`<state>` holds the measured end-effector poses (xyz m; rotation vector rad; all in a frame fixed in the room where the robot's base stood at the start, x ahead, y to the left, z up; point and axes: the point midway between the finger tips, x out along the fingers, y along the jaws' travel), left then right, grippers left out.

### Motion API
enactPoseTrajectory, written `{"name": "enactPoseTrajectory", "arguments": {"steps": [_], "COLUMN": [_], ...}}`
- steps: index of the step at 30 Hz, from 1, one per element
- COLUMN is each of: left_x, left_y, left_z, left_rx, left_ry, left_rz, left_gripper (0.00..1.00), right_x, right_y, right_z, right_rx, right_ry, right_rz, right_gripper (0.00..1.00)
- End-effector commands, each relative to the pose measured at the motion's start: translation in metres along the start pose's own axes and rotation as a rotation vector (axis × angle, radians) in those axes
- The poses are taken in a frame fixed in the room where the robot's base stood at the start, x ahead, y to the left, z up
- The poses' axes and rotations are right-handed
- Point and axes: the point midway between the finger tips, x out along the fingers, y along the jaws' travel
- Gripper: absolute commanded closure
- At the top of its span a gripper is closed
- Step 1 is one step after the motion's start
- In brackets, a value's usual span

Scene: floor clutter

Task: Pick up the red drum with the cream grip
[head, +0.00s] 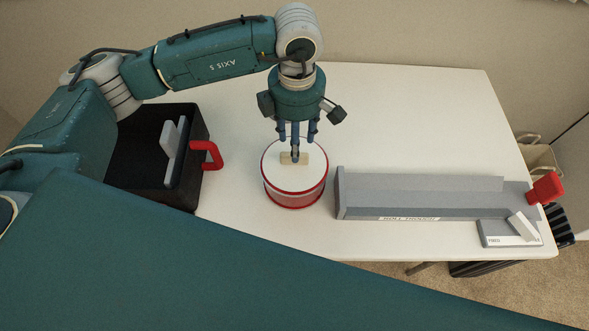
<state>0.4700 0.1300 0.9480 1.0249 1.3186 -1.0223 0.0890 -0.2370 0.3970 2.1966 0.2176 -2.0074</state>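I cannot tell whether the fingers touch or clamp the grip. My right gripper is not in view.
A black open bin (150,150) with a grey panel and red handle (208,155) stands left of the drum. A long grey tray (420,195) lies to the right, with a red block (546,188) at its far end. The table (420,115) behind is clear.

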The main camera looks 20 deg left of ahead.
Motion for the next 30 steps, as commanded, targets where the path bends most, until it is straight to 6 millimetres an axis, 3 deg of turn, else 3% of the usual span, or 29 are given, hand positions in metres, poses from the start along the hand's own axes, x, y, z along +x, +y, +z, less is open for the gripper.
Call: {"name": "enactPoseTrajectory", "arguments": {"steps": [8,12,21,27,28,30], "left_x": [0.029,0.049,0.055,0.055,0.055,0.055], "left_y": [-0.003,-0.003,-0.002,-0.002,-0.002,-0.002], "left_z": [-0.005,-0.004,-0.004,-0.004,-0.004,-0.004], "left_rx": [-0.001,0.0,0.001,0.001,0.001,0.001], "left_ry": [0.002,-0.001,-0.002,-0.002,-0.002,-0.002], "left_rz": [-0.005,-0.003,0.0,0.0,-0.001,-0.001], "left_gripper": [0.55,0.55,0.55,0.95,1.0,1.0], "right_x": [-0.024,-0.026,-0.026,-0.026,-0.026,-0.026], "right_y": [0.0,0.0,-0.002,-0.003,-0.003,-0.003], "right_z": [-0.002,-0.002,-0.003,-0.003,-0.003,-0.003], "right_rx": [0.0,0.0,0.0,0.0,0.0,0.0], "right_ry": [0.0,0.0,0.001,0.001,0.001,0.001], "right_rz": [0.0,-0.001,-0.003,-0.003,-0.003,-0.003], "right_gripper": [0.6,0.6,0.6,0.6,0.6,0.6]}}
